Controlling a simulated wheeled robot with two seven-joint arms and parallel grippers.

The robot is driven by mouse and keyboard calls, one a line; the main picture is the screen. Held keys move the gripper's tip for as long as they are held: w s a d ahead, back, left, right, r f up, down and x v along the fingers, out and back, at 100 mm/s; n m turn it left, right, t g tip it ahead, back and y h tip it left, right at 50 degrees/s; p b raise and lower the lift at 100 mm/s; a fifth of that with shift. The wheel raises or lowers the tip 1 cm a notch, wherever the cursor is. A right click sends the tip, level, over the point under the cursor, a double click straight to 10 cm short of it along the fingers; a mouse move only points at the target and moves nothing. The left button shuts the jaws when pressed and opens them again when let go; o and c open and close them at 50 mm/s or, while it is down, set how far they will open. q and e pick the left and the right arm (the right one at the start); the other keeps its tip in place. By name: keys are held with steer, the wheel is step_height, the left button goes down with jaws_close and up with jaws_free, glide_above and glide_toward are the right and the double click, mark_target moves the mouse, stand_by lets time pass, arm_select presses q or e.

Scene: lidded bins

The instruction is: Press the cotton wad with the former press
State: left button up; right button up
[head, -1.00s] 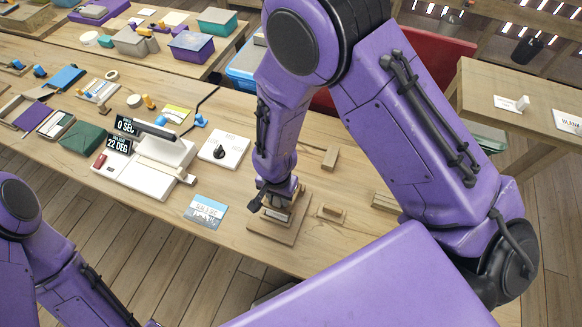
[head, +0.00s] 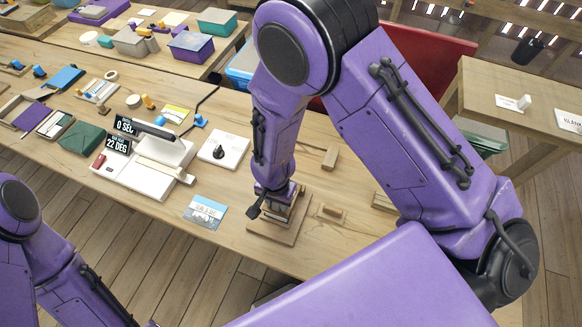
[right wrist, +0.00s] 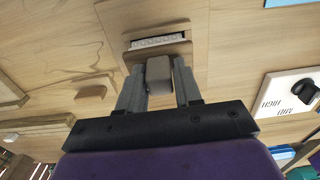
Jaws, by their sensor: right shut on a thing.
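My right gripper (right wrist: 158,88) is shut on a grey-brown block (right wrist: 159,75), which looks like the handle of the former press. Just beyond the block in the right wrist view is a light wooden former (right wrist: 158,58) with a pale, textured strip (right wrist: 158,43) in its opening. I cannot tell if that strip is the cotton wad. In the head view my right gripper (head: 272,203) is over the wooden base board (head: 290,237) near the table's front edge, and it hides part of the former. My left arm shows at the lower left, but its gripper is out of frame.
A small wooden block (head: 331,213) lies right of the base board. A blue-and-white card (head: 205,212), a white plate with a black knob (head: 219,150) and a white device with displays (head: 145,165) stand to the left.

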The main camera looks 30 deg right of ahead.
steer(key=shift+a+f, duration=0.15)
steer(key=shift+f, duration=0.1)
steer(key=shift+s+f, duration=0.1)
steer(key=o, duration=0.6)
steer(key=shift+a+f, duration=0.1)
steer(key=shift+r+p, duration=0.4)
steer(key=shift+p, duration=0.1)
steer(key=shift+s, duration=0.1)
steer(key=shift+f, duration=0.1)
steer(key=c, duration=0.7)
